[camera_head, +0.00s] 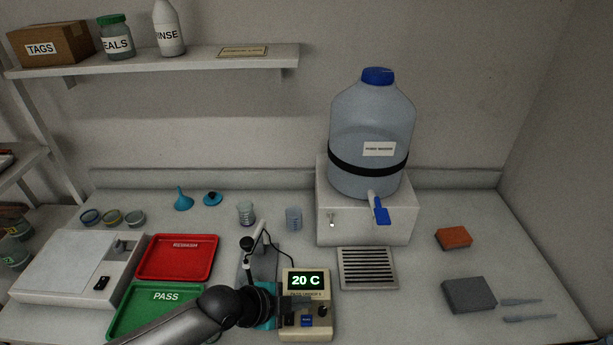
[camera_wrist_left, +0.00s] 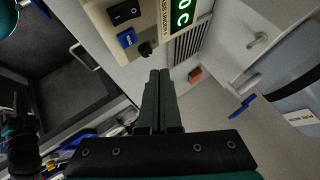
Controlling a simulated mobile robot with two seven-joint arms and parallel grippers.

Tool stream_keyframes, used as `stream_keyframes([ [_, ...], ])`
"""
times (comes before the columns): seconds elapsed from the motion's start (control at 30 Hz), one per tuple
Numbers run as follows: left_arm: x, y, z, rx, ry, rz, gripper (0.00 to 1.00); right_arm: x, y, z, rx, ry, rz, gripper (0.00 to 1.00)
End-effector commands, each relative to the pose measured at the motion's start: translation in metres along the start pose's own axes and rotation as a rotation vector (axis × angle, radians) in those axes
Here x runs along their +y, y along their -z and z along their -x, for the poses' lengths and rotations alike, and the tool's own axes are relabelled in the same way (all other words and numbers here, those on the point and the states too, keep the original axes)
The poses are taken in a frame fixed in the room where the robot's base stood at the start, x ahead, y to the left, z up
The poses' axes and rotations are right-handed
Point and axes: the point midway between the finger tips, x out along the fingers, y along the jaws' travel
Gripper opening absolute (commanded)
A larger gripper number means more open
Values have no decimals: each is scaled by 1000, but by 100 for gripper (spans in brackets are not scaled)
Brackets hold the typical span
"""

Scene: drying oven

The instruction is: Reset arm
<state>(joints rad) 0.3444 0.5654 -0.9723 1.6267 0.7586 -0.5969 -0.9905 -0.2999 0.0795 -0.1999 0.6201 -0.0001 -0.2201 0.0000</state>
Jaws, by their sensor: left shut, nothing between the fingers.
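My left arm comes in from the bottom of the head view, and its left gripper (camera_head: 296,303) is in front of the beige control unit (camera_head: 318,328) with a green "20 C" display. In the left wrist view the two dark fingers of the left gripper (camera_wrist_left: 159,78) are together with nothing between them. The control unit (camera_wrist_left: 108,30) with its black switch, blue button and dark knob shows at the top of that view. I cannot tell whether the fingers touch the unit.
A red tray (camera_head: 178,258) and a green PASS tray (camera_head: 128,318) lie left of my arm. A drain grate (camera_head: 368,268), a big water jug (camera_head: 372,130) on a white stand (camera_head: 345,225), and sponges (camera_head: 468,294) are to the right. The counter between the grate and grey sponge is clear.

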Motion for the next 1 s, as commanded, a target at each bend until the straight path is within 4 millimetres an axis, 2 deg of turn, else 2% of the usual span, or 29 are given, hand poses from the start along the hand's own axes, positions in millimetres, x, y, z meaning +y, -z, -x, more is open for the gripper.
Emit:
stream_keyframes([
  [0.13,5,8,0,8,-7,24,0,0,0,0,0,0,0,0],
  [0.27,21,32,5,16,-26,125,0,0,0,0,0,0,0,0],
  [0.37,33,50,17,-2,-33,263,0,0,0,0,0,0,0,0],
  [0.47,43,56,36,-51,-24,428,0,0,0,0,0,0,0,0],
  [0.57,52,49,59,-128,2,610,0,0,0,0,0,0,0,0],
  [0.7,68,26,96,-261,56,861,0,0,0,0,0,0,0,0],
  [1.0,107,-19,165,-513,170,1236,0,0,0,0,0,0,0,0],
])
